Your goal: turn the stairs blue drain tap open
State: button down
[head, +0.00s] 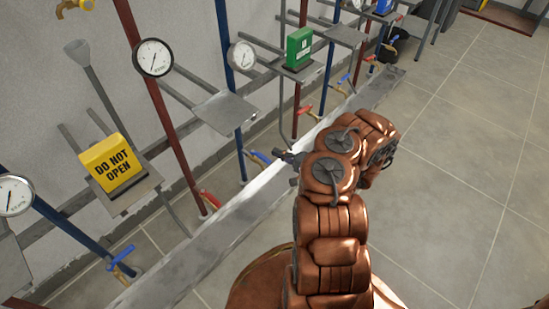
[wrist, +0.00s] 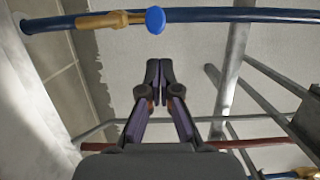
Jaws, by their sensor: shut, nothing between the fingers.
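My gripper (head: 283,155) is shut and empty in the head view, close to the right of a brass tap with a blue handle (head: 259,157) low on a blue pipe. In the wrist view my gripper's fingertips (wrist: 159,70) are together, pointing towards a blue pipe (wrist: 220,15) across the top. A brass tap with a blue handle end (wrist: 155,20) is on that pipe, just beyond the fingertips, and seems apart from them. Other blue-handled taps show at lower left (head: 120,257) and farther back (head: 343,80). I cannot tell which one is the stairs tap.
A long grey metal beam (head: 205,243) runs along the floor in front of the pipes. Red-handled taps (head: 210,198), gauges (head: 153,57), a yellow "DO NOT OPEN" sign (head: 112,162) and a green box (head: 299,48) are near. The tiled floor (head: 450,170) at right is clear.

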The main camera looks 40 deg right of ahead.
jog(key=d+p+v, duration=0.1)
jog(key=p+v, duration=0.1)
jog(key=v, duration=0.8)
jog(key=shift+w+d+p, duration=0.2)
jog(key=shift+d+p, duration=0.15)
jog(key=shift+d, duration=0.05)
